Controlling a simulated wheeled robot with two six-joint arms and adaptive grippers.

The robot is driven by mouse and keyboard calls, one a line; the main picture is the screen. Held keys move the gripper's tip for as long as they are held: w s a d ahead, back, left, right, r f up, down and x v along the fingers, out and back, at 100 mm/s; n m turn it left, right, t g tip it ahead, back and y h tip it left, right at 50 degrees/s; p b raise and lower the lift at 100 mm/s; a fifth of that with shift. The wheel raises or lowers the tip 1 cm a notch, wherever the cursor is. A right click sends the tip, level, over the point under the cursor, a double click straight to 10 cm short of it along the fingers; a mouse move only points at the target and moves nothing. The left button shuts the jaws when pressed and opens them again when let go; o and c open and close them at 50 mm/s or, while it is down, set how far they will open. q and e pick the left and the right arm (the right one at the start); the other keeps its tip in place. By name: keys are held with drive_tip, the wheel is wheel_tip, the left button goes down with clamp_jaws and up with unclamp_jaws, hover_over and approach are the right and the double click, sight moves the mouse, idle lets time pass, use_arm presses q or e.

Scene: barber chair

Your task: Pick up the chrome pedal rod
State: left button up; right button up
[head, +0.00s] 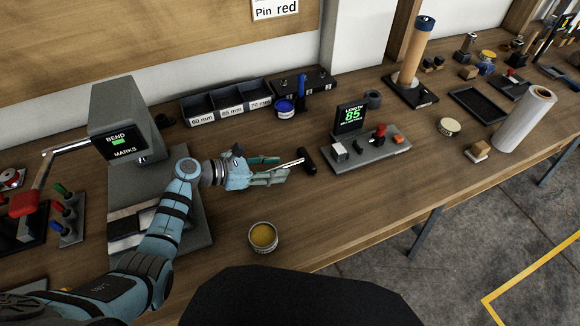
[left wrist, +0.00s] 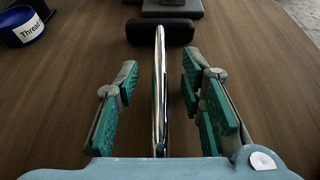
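The chrome pedal rod (head: 291,164) lies on the wooden bench with a black cylindrical end piece (head: 307,159) at its right end. In the left wrist view the shiny rod (left wrist: 159,95) runs lengthwise between my finger pads, its black crosswise end (left wrist: 160,32) beyond the fingertips. My left gripper (head: 274,169) is open around the rod, low over the bench. In the left wrist view my left gripper (left wrist: 158,78) shows gaps on both sides of the rod, so the pads look clear of it. The rod's near end is hidden by the gripper body. My right gripper is not in view.
The length gauge reading 85 (head: 367,152) stands just right of the rod's black end. A yellow-filled tin (head: 263,238) sits in front. Behind are a blue tin (head: 285,108) and a labelled bin (head: 226,112). The bend machine (head: 121,100) stands left.

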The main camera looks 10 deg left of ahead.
use_arm(q)
clamp_jaws()
drive_tip(key=shift+r, duration=0.15)
